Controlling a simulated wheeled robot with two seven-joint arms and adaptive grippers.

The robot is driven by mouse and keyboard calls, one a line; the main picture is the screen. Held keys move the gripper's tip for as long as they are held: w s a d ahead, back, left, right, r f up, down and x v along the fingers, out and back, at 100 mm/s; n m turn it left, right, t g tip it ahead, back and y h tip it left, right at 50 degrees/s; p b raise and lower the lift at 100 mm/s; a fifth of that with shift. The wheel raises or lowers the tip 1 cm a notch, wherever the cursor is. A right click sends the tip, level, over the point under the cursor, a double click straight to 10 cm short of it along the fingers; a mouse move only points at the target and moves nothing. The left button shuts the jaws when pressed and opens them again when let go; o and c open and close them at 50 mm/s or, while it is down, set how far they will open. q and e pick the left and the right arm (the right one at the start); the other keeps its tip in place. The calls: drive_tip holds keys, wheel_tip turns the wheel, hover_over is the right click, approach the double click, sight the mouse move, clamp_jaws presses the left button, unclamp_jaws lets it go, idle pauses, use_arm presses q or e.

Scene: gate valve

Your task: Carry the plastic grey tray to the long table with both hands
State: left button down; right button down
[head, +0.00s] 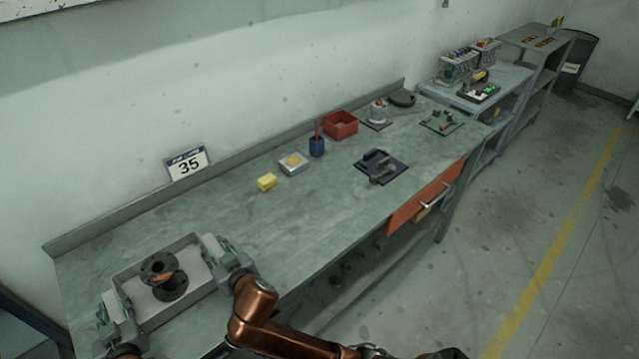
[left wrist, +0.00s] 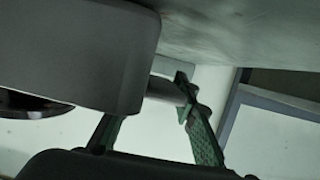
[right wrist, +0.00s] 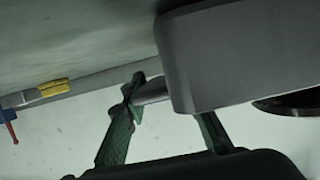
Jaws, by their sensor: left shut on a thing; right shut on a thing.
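The grey plastic tray (head: 185,312) is at the near left end of the long table (head: 240,225). It holds dark round flanged metal parts (head: 160,269). I cannot tell whether its underside touches the tabletop. My left gripper (head: 118,308) is shut on the tray's left end. My right gripper (head: 212,252) is shut on its right end. In the left wrist view the green fingers close on a grey handle bar beside the tray wall (left wrist: 105,50). The right wrist view shows the same grip beside the tray wall (right wrist: 215,55).
A yellow block (head: 267,182), a small light box (head: 293,163), a blue cup (head: 317,146), a red bin (head: 341,125) and a dark plate with a fixture (head: 381,167) stand further along the table. A sign reading 35 (head: 187,163) is at the wall. Tabletop between tray and yellow block is clear.

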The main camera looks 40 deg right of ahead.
use_arm(q)
drive_tip(key=c, duration=2)
unclamp_jaws()
drive_tip(key=shift+f, duration=0.2)
use_arm(e)
drive_tip(key=c, duration=2)
unclamp_jaws()
drive_tip(key=shift+d+f, duration=0.1)
drive_tip(key=shift+f, duration=0.05)
use_arm(q)
drive_tip(key=o, duration=0.4)
drive_tip(key=shift+r, duration=0.15)
use_arm(e)
drive_tip(key=o, duration=0.4)
use_arm(q)
drive_tip(key=shift+o, duration=0.3)
use_arm(e)
drive_tip(key=shift+o, duration=0.3)
use_arm(q)
drive_tip(key=v, duration=1.2)
use_arm(e)
drive_tip(key=shift+s, duration=0.1)
drive_tip(key=v, duration=1.2)
